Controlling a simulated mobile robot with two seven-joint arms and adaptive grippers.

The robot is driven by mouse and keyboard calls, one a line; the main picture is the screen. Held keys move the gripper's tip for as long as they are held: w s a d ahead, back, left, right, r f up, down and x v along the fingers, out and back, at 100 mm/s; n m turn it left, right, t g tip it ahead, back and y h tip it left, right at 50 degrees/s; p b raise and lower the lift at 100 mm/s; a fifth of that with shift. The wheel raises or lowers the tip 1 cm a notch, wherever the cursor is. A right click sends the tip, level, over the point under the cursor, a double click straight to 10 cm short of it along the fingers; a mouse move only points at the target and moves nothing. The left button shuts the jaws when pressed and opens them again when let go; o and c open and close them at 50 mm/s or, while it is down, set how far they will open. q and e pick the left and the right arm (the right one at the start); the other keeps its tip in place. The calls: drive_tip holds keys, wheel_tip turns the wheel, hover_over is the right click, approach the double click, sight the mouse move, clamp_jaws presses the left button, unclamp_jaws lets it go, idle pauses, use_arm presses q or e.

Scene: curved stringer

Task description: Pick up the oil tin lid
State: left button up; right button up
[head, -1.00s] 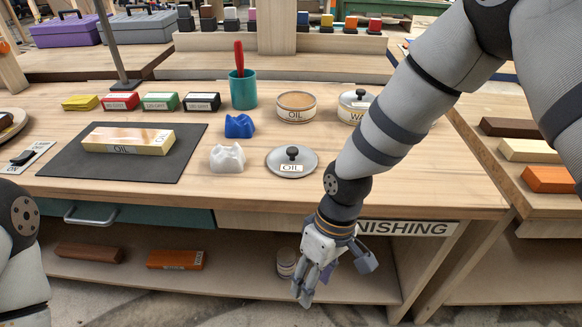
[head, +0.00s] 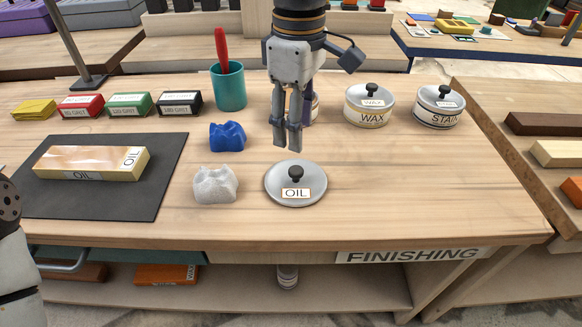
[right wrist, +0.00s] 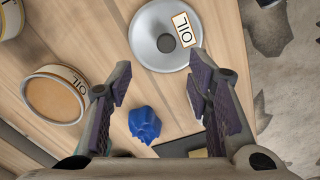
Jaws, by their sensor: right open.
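The oil tin lid (head: 296,187) is a grey metal disc with a black knob and an OIL label. It lies flat on the bench; it also shows in the right wrist view (right wrist: 158,30). My right gripper (head: 287,138) points down above and just behind the lid, open, empty and apart from it. In the right wrist view my open fingers (right wrist: 162,85) frame bare wood and a blue cloth, with the lid beyond the tips. The open oil tin (right wrist: 55,95) stands left there; in the head view it is mostly hidden behind my gripper. My left gripper is out of view.
The wax tin (head: 369,108) and stain tin (head: 437,108) stand to the right with lids on. A blue cloth (head: 227,136) and white cloth (head: 216,184) lie left of the lid. A teal cup (head: 229,88) stands behind. The bench right of the lid is clear.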

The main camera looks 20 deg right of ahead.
sight(297, 170)
drive_tip(key=f, duration=0.6)
drive_tip(key=s+f, duration=0.1)
drive_tip(key=f, duration=0.1)
drive_tip(key=shift+a+f, duration=0.1)
drive_tip(key=shift+f, duration=0.3)
clamp_jaws()
